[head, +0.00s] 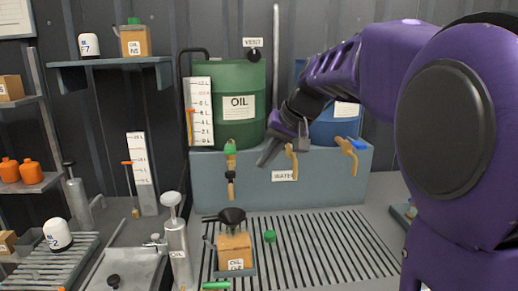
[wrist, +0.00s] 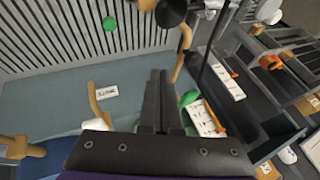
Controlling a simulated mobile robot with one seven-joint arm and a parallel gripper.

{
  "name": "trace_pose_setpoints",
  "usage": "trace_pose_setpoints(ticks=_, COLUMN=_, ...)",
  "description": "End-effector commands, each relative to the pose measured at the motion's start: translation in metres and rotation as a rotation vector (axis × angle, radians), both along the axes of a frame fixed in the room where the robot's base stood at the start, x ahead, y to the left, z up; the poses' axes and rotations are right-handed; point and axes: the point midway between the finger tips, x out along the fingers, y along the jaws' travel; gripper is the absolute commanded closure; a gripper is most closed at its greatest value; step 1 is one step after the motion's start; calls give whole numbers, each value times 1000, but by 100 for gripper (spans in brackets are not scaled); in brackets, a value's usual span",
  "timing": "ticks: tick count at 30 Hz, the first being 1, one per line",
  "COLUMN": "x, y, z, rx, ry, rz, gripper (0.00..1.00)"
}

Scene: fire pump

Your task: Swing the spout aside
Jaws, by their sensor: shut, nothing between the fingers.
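The oil tap (head: 230,160) with a green handle sits below the green oil drum (head: 239,88). Its brass spout (head: 231,188) hangs down above a black funnel (head: 232,216). In the wrist view the brass spout (wrist: 183,55) is just right of my fingers, with the green handle (wrist: 189,98) beside them. My gripper (head: 264,160) is shut and empty, between the oil tap and a middle brass tap (head: 291,160). In the wrist view my shut fingers (wrist: 158,76) point toward the funnel side. I cannot tell whether they touch the spout.
The funnel stands on an orange-brown can (head: 235,250) on the slotted grate (head: 320,240). A level scale (head: 200,110) and silver pump (head: 176,240) stand left. The right part of the grate is clear.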

Motion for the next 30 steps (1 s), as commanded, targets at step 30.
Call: trace_pose_setpoints(ticks=30, x=14, y=51, z=-24, rx=1, ry=-1, rz=-18, gripper=100)
